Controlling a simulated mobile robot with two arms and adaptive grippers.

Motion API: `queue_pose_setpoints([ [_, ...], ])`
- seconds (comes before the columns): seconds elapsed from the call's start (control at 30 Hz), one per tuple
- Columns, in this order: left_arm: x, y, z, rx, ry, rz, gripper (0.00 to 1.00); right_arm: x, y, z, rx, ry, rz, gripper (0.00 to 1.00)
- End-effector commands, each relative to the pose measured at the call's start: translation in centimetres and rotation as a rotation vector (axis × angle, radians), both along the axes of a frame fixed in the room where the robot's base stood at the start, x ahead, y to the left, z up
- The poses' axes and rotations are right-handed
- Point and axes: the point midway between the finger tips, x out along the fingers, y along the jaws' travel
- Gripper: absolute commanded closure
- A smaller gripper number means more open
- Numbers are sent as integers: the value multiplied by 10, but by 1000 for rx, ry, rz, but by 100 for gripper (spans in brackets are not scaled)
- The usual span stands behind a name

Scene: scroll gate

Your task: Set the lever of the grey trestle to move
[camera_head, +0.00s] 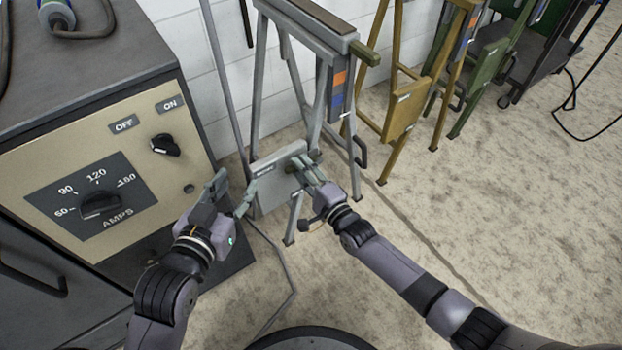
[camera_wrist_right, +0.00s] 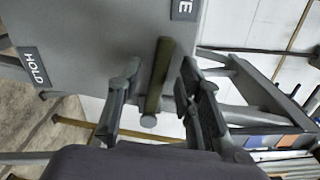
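The grey trestle (camera_head: 316,38) stands against the white wall, with a grey panel (camera_head: 268,192) low on its frame. In the right wrist view, this panel (camera_wrist_right: 105,35) bears a HOLD label (camera_wrist_right: 33,66) and a partly cut-off label ending in E (camera_wrist_right: 185,9). An olive lever (camera_wrist_right: 157,72) sticks out from it, between the fingers of my right gripper (camera_head: 304,165). Those fingers stand open with gaps on both sides of the lever. My left gripper (camera_head: 231,193) is open and empty just left of the panel.
A welding machine (camera_head: 95,150) with an AMPS dial stands close on the left. A yellow trestle (camera_head: 405,105) and a green trestle (camera_head: 490,60) stand to the right, with a dark cart (camera_head: 545,65) beyond. A cable lies on the floor, which is otherwise open at right.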

Motion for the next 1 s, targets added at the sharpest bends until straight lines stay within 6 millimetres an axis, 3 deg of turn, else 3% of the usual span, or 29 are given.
queue_pose_setpoints([
  [0.53, 1, 1, 1, 0, -4, 2, 60, -82, -60, -1, -2, 3, 0, 67],
  [0.7, 1, 0, 1, -1, -5, 2, 60, -92, -68, -1, -1, 2, -1, 67],
  [1.0, 1, 1, 2, -1, -5, 2, 60, -94, -69, 0, -1, 1, -1, 67],
])
